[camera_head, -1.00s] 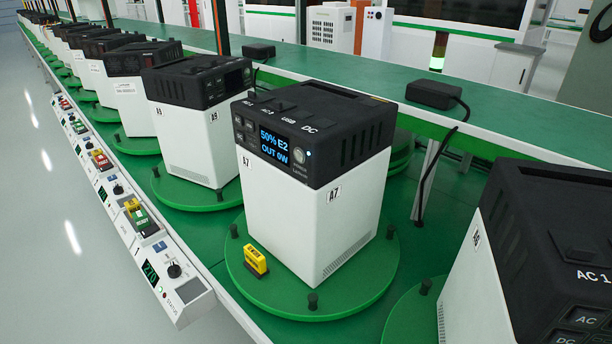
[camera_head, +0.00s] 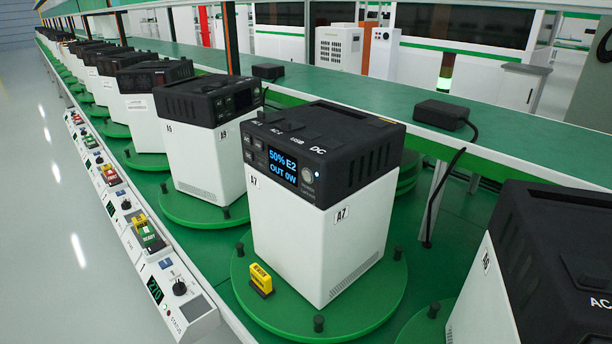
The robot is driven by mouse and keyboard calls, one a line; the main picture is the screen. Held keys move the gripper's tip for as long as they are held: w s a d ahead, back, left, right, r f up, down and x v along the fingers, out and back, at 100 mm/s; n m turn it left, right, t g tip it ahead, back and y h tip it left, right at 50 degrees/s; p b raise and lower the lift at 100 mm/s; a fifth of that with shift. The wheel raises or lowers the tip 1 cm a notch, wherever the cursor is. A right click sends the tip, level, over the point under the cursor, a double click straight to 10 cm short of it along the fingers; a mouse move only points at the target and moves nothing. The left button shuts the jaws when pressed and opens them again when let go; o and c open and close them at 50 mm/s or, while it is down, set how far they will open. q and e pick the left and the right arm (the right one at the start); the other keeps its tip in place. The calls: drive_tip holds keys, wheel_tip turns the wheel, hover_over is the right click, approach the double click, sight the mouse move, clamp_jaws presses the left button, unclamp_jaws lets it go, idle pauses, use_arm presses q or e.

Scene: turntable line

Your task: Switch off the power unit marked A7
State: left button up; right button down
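The power unit marked A7 (camera_head: 318,215) stands upright on a green turntable (camera_head: 352,318) in the middle of the view. It has a white body and a black top. Its lit display (camera_head: 290,172) reads "50% E2" and "OUT 0W". A round button (camera_head: 307,174) sits at the right of the display, and smaller dark buttons are at its left. A7 labels show on two faces. A small yellow block (camera_head: 261,279) stands on the turntable in front of the unit. Neither of my grippers is in view.
More units stand in a row at the back left, the nearest marked A9 (camera_head: 203,150). Another unit (camera_head: 540,270) is at the right edge. A control rail (camera_head: 150,250) with knobs runs along the left. A black adapter (camera_head: 441,114) lies on the green shelf behind.

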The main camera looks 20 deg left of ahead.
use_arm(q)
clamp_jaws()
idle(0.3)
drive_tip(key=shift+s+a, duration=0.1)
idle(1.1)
